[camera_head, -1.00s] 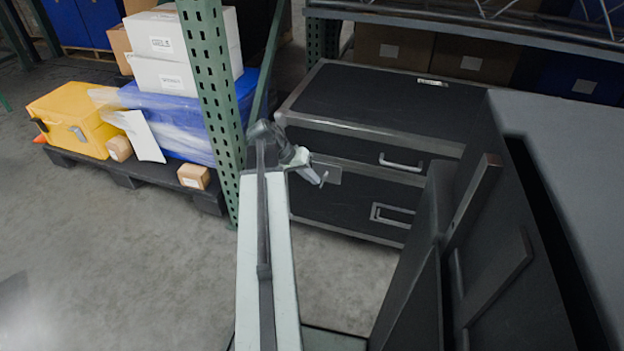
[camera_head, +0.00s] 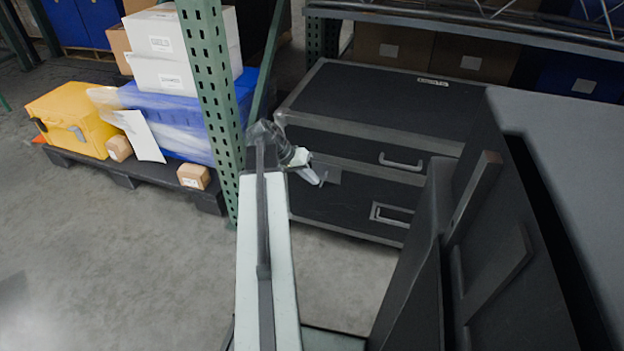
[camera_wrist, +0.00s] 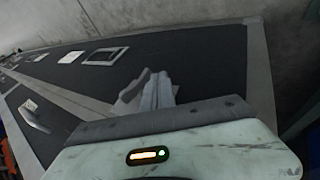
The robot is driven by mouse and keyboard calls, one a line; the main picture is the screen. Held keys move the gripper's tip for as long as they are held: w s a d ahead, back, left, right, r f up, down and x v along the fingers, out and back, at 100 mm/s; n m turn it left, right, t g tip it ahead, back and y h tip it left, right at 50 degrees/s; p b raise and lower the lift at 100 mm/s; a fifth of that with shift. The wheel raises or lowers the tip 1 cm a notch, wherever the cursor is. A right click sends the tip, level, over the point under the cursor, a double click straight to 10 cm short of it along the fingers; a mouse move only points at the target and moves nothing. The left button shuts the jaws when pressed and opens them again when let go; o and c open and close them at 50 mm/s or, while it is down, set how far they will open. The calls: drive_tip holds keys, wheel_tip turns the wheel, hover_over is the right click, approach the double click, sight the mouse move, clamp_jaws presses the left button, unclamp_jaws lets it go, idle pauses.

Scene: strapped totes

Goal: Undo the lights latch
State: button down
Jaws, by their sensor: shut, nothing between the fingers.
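In the wrist view a recessed metal plate (camera_wrist: 104,56) sits on the dark panel. I cannot tell which fitting is the lights latch. My gripper (camera_head: 320,180) is shut and empty before the left part of the front; it also shows in the wrist view (camera_wrist: 152,84). Contact with the case is unclear.
A green perforated rack post (camera_head: 212,100) stands left of the case. A dark panelled unit (camera_head: 490,260) stands close on the right. A pallet (camera_head: 125,175) with a yellow case (camera_head: 75,118) and boxes lies at left. Concrete floor is bare at front left.

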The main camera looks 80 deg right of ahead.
idle(0.8)
drive_tip(key=shift+r+p, duration=0.8)
drive_tip(key=shift+r, duration=0.05)
